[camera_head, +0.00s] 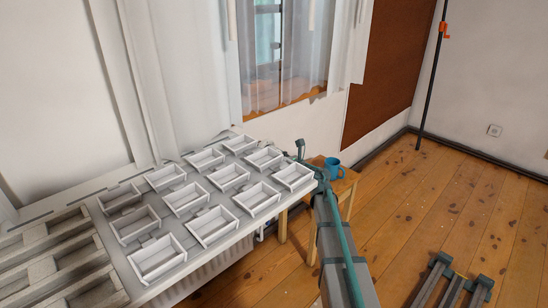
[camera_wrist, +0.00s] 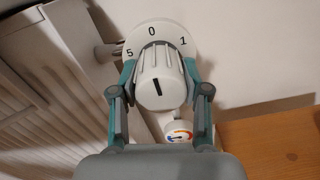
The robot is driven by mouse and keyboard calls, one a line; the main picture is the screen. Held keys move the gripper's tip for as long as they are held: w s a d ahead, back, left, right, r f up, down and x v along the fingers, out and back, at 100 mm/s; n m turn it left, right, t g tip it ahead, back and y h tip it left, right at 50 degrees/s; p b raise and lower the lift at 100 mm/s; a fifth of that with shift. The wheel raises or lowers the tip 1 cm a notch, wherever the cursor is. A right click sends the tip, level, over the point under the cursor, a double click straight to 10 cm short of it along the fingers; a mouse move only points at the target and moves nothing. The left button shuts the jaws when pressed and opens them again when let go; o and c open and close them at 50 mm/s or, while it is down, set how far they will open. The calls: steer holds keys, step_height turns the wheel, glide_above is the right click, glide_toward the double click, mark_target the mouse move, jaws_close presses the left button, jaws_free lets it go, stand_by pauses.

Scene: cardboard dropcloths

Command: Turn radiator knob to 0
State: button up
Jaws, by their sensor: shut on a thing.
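The white ribbed radiator knob (camera_wrist: 161,80) fills the middle of the wrist view. A white dial disc (camera_wrist: 172,30) behind it shows 5 at left, 0 at top and 1 at right. A short black mark on the knob's face tilts slightly, its upper end to the left, roughly in line with the 0. My gripper (camera_wrist: 159,72) has its teal and grey fingers on both sides of the knob and is shut on it. The white radiator (camera_wrist: 45,85) is to the left. In the head view the knob is hidden.
A sill with several white trays (camera_head: 188,198) lies over the radiator (camera_head: 205,275) in the head view. A wooden stool (camera_head: 345,186) with a blue mug (camera_head: 333,168) stands close beside my arm. The wooden floor (camera_head: 455,215) at right is largely open.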

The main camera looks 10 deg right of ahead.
stand_by(0.3)
steer(key=o, duration=1.1)
steer(key=shift+o, duration=0.2)
steer(key=v, duration=1.2)
